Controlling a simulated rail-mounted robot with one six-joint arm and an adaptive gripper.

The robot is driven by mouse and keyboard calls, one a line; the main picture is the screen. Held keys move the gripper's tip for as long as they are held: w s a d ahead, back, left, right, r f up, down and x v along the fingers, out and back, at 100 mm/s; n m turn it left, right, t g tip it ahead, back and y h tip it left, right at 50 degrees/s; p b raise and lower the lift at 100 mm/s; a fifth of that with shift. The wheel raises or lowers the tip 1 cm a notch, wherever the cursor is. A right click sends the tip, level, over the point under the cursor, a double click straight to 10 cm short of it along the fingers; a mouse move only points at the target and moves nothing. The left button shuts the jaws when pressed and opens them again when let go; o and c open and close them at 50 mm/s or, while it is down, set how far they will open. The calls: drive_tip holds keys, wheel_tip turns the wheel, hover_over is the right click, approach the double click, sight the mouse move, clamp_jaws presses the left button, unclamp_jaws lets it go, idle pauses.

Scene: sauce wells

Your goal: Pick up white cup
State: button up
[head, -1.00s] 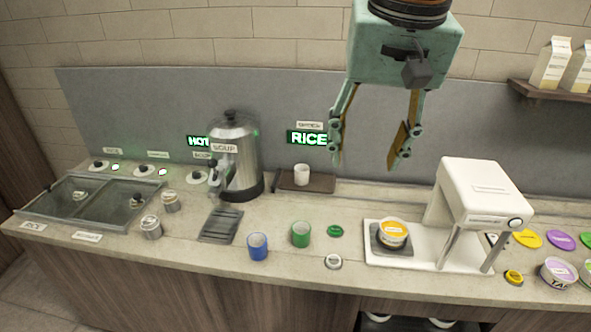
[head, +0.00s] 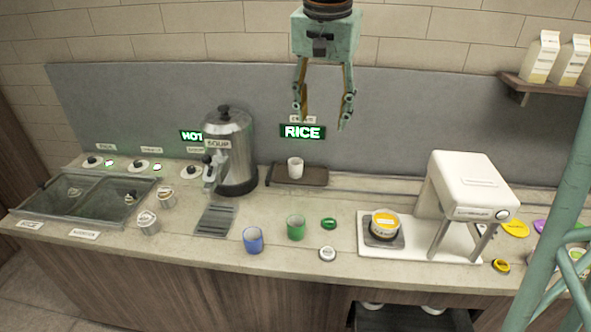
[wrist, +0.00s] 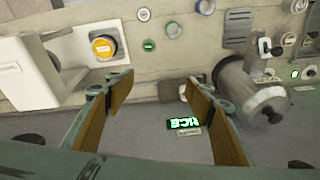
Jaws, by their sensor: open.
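The white cup (head: 295,168) stands upright on a small dark tray (head: 318,177) at the back of the counter, to the right of the soup urn in the head view. My gripper (head: 323,120) is open and empty, pointing down. In the head view it appears above the cup and slightly to its right, in front of the RICE sign, clearly apart from the cup. In the wrist view my open gripper (wrist: 160,78) has its two fingers spread wide with nothing between them.
The metal soup urn (head: 231,150) stands left of the tray. A blue cup (head: 253,240) and a green cup (head: 295,227) stand nearer the front edge. A white machine (head: 470,195) stands to the right, with a yellow-lidded bowl (head: 385,222) beside it. The RICE sign (head: 302,132) is on the back panel.

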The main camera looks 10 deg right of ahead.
drive_tip(key=w+f+m+p, duration=0.15)
drive_tip(key=w+f, duration=0.25)
drive_tip(key=w, duration=0.4)
drive_tip(key=w+f+m+p, duration=0.1)
drive_tip(key=w+f+m, duration=0.1)
drive_tip(key=w+f, duration=0.45)
drive_tip(key=m+g+p, duration=0.1)
drive_tip(key=m+p, duration=0.1)
drive_tip(key=m, duration=0.1)
hover_over(295, 167)
drive_tip(key=w, duration=0.2)
wheel_tip(295, 167, down, 12)
drive_tip(key=f, duration=0.1)
drive_tip(key=shift+s+a+r+n+h, duration=0.1)
drive_tip(key=shift+a+r+n+h, duration=0.15)
drive_tip(key=shift+a+h, duration=0.15)
drive_tip(key=shift+f, duration=0.1)
drive_tip(key=f, duration=0.5)
drive_tip(key=d+f, duration=0.1)
drive_tip(key=f, duration=0.1)
drive_tip(key=shift+w+f+b, duration=0.25)
drive_tip(key=shift+f+b, duration=0.15)
drive_tip(key=shift+f, duration=0.25)
drive_tip(key=shift+f, duration=0.15)
drive_tip(key=shift+w+d+f, duration=0.15)
drive_tip(key=shift+f, duration=1.1)
drive_tip(key=shift+w+d+f, duration=0.15)
drive_tip(key=shift+f, duration=1.05)
